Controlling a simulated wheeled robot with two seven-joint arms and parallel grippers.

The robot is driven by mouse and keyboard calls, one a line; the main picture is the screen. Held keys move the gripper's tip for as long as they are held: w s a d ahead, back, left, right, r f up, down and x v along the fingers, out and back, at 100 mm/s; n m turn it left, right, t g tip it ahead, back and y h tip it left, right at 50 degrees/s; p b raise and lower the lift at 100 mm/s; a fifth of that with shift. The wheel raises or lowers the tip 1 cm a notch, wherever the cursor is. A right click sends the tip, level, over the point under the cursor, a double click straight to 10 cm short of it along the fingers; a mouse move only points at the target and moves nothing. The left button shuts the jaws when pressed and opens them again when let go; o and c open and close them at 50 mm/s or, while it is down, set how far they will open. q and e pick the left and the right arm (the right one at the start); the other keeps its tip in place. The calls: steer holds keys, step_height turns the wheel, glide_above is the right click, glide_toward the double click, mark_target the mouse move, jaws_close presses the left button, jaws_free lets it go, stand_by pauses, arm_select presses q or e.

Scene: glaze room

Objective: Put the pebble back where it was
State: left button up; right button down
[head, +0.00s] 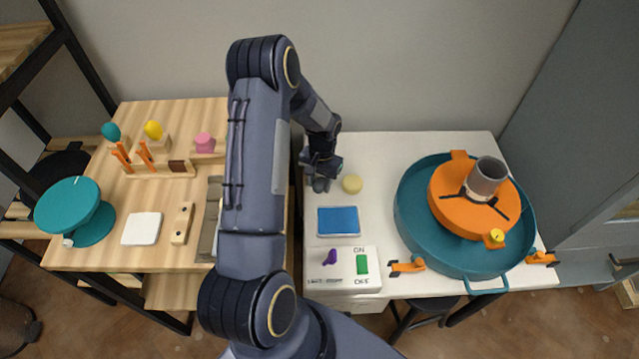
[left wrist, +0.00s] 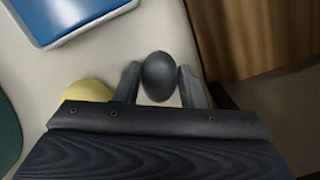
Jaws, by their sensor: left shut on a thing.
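The pebble (left wrist: 158,76) is a smooth dark grey, egg-shaped stone. In the left wrist view it sits between the two fingers of my left gripper (left wrist: 160,84), which is shut on it. In the head view my left gripper (head: 321,178) points down at the left end of the white table, left of a round yellow piece (head: 352,184). The pebble shows there only as a small dark shape (head: 320,185), partly hidden by the gripper. I cannot tell whether it touches the tabletop. My right gripper is not in view.
A blue tray (head: 338,222) lies in front of the gripper, with a switch panel (head: 343,281) nearer. A teal basin (head: 412,225) with an orange wheel fills the right. A wooden table (head: 160,235) stands left. White tabletop (head: 395,150) is clear behind.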

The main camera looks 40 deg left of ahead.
arm_select(q)
steer(key=shift+f, duration=0.15)
steer(key=o, duration=0.9)
steer(key=shift+r, duration=0.2)
